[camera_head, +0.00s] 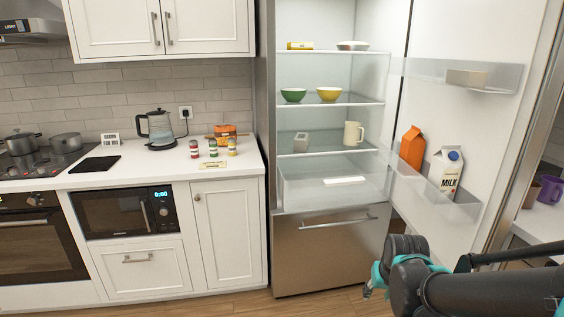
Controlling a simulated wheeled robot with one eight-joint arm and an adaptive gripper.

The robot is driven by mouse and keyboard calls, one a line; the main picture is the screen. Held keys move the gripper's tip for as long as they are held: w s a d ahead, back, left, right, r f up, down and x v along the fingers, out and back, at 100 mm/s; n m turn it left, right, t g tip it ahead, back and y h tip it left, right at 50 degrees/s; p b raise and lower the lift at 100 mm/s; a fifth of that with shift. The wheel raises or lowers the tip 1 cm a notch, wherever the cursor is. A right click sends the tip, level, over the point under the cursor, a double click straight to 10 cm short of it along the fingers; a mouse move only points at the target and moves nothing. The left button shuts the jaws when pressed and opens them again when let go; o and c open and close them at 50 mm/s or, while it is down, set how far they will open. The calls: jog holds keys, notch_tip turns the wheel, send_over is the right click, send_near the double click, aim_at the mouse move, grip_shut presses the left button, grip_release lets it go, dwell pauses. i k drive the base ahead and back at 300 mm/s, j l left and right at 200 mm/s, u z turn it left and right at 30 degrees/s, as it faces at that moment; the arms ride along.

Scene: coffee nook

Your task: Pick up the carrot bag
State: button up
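A small orange packaged item (225,131) sits at the back of the white counter, right of the kettle and close to the fridge. It could be the carrot bag, but it is too small to be sure. My dark and teal arm shows at the lower right, in front of the open fridge door. I cannot make out my gripper's fingers. The arm is far from the orange item and does not touch it.
A kettle (156,129), several small spice jars (213,148) and a small flat packet (212,164) share the counter (130,177). The fridge (330,237) stands open with bowls, a cream mug (353,133), an orange carton (412,146) and a milk carton (446,173).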

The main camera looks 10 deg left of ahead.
aim_at(222, 133)
jog(key=i+j+u, duration=0.1)
jog(key=i, duration=0.3)
jog(key=i+j+u, duration=0.15)
jog(key=i, duration=0.25)
jog(key=i+j+u, duration=0.2)
jog(key=i+j, duration=0.3)
jog(key=j, duration=0.15)
